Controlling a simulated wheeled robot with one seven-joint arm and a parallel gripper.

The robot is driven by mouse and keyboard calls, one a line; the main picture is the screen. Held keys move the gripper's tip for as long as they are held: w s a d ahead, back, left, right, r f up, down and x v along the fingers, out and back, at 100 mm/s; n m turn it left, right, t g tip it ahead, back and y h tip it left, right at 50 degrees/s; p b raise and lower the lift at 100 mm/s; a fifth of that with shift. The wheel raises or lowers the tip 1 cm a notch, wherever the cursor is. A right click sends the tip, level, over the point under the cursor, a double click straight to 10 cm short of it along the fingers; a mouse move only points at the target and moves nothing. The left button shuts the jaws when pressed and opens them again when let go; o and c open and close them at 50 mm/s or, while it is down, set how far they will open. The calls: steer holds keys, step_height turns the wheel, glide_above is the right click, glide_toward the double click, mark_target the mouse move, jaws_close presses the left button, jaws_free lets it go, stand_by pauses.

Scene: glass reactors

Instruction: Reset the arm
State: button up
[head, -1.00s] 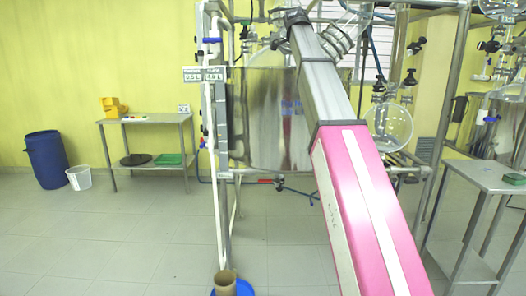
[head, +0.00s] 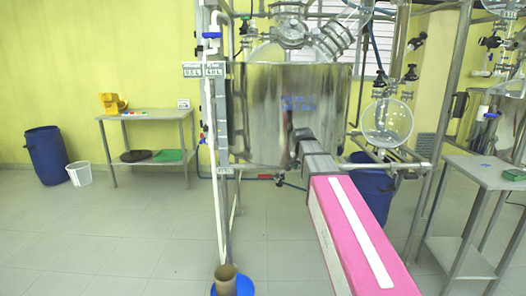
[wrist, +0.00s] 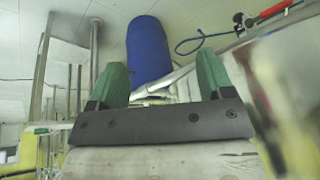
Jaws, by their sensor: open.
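My gripper (wrist: 153,85) shows in the wrist view with its two green fingers apart and nothing between them. A blue drum (wrist: 148,48) stands beyond the fingertips in that view. In the head view my pink and grey arm reaches forward toward the steel reactor vessel (head: 265,115), its far end in front of the vessel's lower right part. The gripper itself cannot be made out in the head view.
A glass flask (head: 387,122) hangs right of the vessel, above a blue drum (head: 372,190). A steel table (head: 488,172) stands at the right. A side table (head: 145,115) with a yellow object (head: 112,103) stands at the left. The floor at left is open.

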steer(key=s+d+f+n+g+y, duration=0.1)
steer(key=s+f+n+g, duration=0.3)
steer(key=s+f, duration=2.1)
step_height(320, 180, down, 3)
steer(key=n, duration=0.3)
steer(key=shift+r+y, duration=0.15)
steer(key=shift+y, duration=0.15)
